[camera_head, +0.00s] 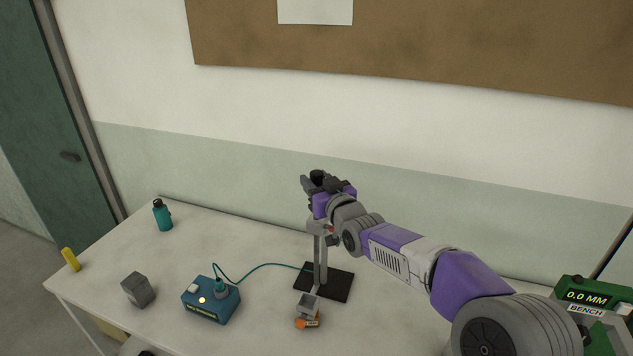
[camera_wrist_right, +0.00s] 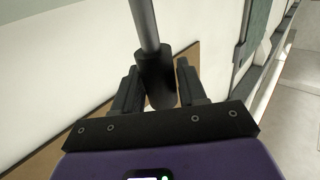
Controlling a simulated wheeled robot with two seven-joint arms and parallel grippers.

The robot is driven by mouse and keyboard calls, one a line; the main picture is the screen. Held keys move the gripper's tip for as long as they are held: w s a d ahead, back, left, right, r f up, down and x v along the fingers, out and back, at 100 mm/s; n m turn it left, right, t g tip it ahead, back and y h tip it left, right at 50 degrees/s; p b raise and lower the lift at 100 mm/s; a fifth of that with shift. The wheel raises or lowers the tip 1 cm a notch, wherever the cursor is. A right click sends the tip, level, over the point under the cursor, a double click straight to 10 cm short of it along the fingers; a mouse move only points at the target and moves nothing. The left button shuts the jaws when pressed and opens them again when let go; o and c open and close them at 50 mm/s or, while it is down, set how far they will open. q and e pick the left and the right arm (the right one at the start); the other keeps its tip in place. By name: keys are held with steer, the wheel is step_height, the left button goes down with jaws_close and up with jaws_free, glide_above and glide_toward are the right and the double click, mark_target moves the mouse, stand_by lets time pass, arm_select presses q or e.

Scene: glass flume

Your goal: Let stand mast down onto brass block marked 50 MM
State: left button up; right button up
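The stand has a black base (camera_head: 338,284) and an upright grey mast (camera_head: 320,258) on the table. In the right wrist view, a grey rod (camera_wrist_right: 146,22) ends in a black knob (camera_wrist_right: 156,82). My right gripper (camera_wrist_right: 158,78) has its fingers close on both sides of this knob and looks shut on it. In the head view, my right gripper (camera_head: 312,183) is at the mast's top and covers the knob. My left gripper is out of view.
A blue box with a lit button (camera_head: 210,301) stands left of the stand, with a green cable (camera_head: 262,266) running to it. A grey cube (camera_head: 138,290), teal bottle (camera_head: 162,216) and yellow object (camera_head: 70,259) are farther left. A display (camera_head: 587,297) at right reads 0.0 MM.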

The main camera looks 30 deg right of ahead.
steer(key=shift+o, duration=1.2)
steer(key=shift+s, duration=0.15)
steer(key=s+b, duration=0.1)
steer(key=s, duration=0.6)
steer(key=shift+s+a, duration=0.15)
steer(key=shift+a, duration=0.15)
steer(key=shift+r, duration=0.1)
